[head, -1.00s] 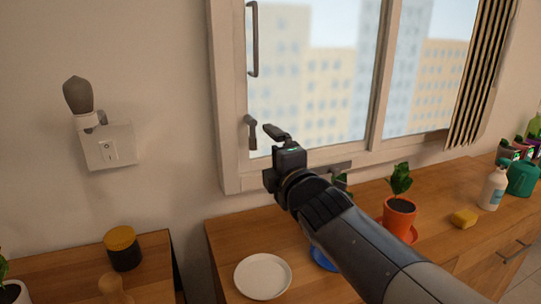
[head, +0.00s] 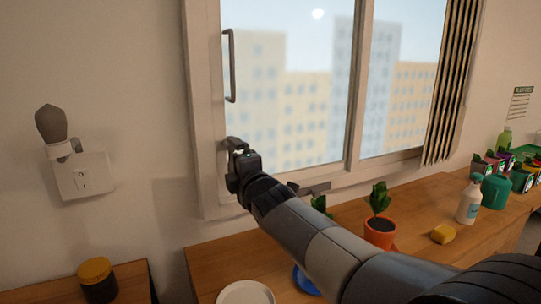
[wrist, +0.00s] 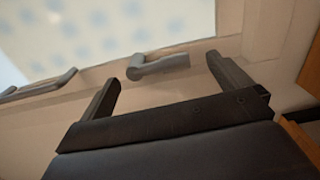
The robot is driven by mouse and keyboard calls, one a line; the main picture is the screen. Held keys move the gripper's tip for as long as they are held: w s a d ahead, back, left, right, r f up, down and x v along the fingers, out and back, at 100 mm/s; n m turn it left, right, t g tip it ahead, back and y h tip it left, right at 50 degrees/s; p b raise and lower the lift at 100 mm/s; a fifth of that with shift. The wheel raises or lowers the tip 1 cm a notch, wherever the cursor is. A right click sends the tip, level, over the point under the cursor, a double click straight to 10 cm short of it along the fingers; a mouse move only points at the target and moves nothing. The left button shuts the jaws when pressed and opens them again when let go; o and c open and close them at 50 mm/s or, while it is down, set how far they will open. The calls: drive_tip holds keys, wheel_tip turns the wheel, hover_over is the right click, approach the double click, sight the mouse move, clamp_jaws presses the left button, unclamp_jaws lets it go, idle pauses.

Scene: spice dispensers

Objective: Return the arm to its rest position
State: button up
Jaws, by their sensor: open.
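My gripper (head: 240,165) is at the end of my outstretched arm, in front of the window's left frame in the head view. It also shows in the wrist view (wrist: 165,80), with its two dark fingers spread wide and nothing between them. A grey window handle (wrist: 158,66) lies beyond the fingertips in the wrist view, apart from them. In the head view my gripper covers most of that handle; only its top (head: 232,143) shows.
A spice dispenser (head: 82,175) is on the wall at left. A potted plant (head: 380,230), a yellow sponge (head: 443,234), a white bottle (head: 469,200) and a white plate (head: 245,293) stand on the wooden counter (head: 240,255). A long handle (head: 231,65) is on the window frame.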

drive_tip(key=shift+w+a, duration=0.3)
drive_tip(key=shift+w, duration=0.35)
drive_tip(key=shift+s, duration=0.1)
